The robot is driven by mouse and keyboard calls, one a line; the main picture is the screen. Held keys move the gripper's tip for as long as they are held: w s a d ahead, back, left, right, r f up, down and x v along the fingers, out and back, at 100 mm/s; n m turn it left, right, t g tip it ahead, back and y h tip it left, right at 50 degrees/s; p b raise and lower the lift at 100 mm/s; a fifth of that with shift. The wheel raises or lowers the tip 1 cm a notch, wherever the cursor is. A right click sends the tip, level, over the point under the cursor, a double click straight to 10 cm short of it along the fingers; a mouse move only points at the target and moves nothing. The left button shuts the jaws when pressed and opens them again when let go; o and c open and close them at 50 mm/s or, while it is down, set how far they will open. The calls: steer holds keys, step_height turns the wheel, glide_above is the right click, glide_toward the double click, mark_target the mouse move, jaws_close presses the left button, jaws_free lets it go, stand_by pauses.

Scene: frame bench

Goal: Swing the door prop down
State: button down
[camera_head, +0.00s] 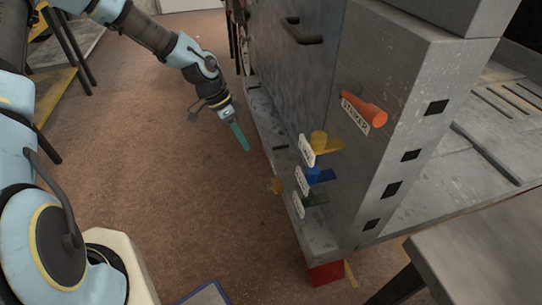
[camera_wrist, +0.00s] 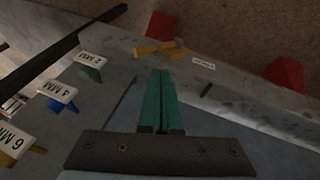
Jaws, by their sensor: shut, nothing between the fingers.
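My gripper (camera_head: 243,142) points down over the open floor, left of the grey bench frame. Its teal fingers (camera_wrist: 164,78) are shut together with nothing between them. A small yellow lever-like piece (camera_head: 276,185) sits low on the frame's left edge, to the right of and below my fingertips in the head view. In the wrist view the yellow piece (camera_wrist: 160,48) lies just beyond the fingertips, apart from them, with a white label (camera_wrist: 204,64) beside it that I cannot read. It may be the door prop; I cannot tell for sure.
Yellow (camera_head: 320,142), blue (camera_head: 318,175) and green (camera_head: 315,200) labelled knobs stick out of the frame's near face. An orange peg (camera_head: 363,108) marked STRIKER is above them. The frame has a red foot (camera_head: 325,272).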

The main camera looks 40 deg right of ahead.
steer(key=d+r, duration=0.1)
steer(key=d, duration=0.1)
steer(key=p, duration=0.4)
glide_toward(277, 187)
step_height(277, 187, down, 6)
steer(key=d, duration=0.3)
steer(key=shift+s+a+f+m, duration=0.1)
steer(key=shift+a+f+m, duration=0.2)
steer(key=shift+m, duration=0.1)
steer(key=shift+s, duration=0.1)
